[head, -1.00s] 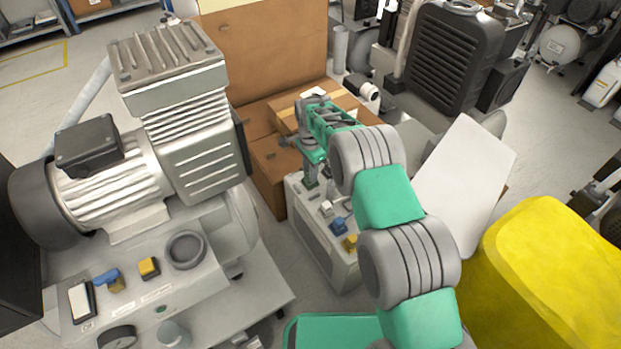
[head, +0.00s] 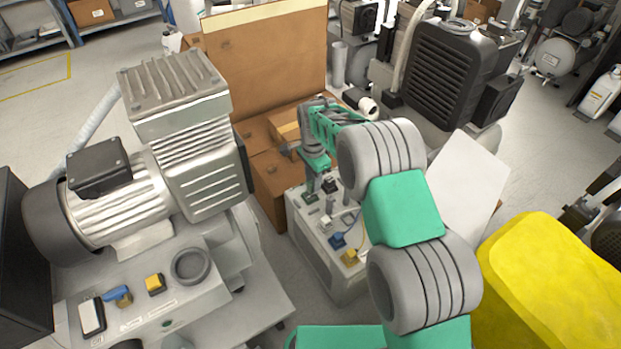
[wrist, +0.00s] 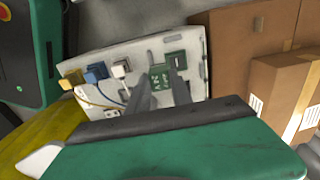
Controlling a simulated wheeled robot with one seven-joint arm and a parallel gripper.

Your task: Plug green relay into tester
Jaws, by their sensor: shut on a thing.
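The tester is a pale grey box (head: 318,252) on the floor, and its top panel fills the middle of the wrist view (wrist: 205,58). My gripper (wrist: 161,77) is over this panel, its two grey fingers shut on the green relay (wrist: 159,80), a small green block with pale markings. In the head view the relay (head: 311,197) shows small and dark green below my gripper (head: 311,186). A second dark green square (wrist: 175,59) with pale markings lies on the panel just beyond the relay. I cannot tell whether the relay touches the panel or is seated.
White (wrist: 120,69), blue (wrist: 96,73) and yellow (wrist: 73,79) blocks with wires stand on the tester panel. Cardboard boxes (head: 268,165) stand behind it. A large compressor (head: 180,130) is at left, a yellow object (head: 555,285) at right.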

